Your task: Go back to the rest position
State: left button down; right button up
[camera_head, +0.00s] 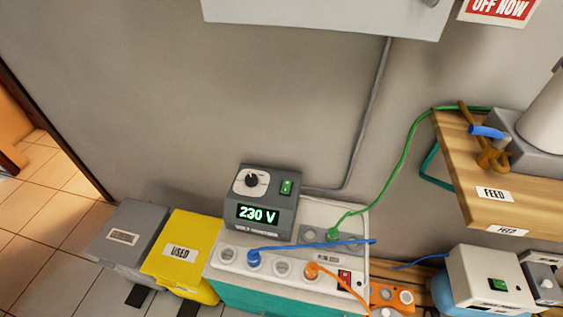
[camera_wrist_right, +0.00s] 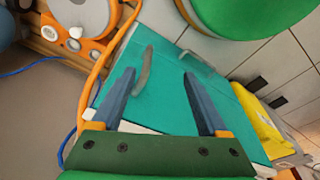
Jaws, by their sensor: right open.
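My right gripper (camera_wrist_right: 160,103) shows in the right wrist view with its two dark fingers spread apart and nothing between them. Beyond the fingers is the teal front of a cabinet (camera_wrist_right: 175,60) with grey handles, which look apart from the fingers. Neither gripper shows in the head view, and my left gripper is in no view.
A voltage unit (camera_head: 262,205) reading 230 V stands on the cabinet's socket top (camera_head: 282,268). Blue, green and orange cables run from it. A yellow USED bin (camera_head: 180,252) and a grey bin (camera_head: 128,235) stand left. A wooden shelf (camera_head: 470,160) juts out at right.

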jog(key=s+d+f+g, duration=0.1)
jog(key=s+d+f, duration=0.1)
jog(key=s+f, duration=0.7)
notch_tip(320, 180, up, 15)
jog(key=s+p, duration=0.1)
jog(key=p, duration=1.2)
jog(key=shift+s+r+p, duration=0.15)
jog(key=shift+s+p, duration=0.05)
jog(key=shift+p, duration=0.15)
jog(key=shift+s+a, duration=0.1)
jog(key=shift+s, duration=0.05)
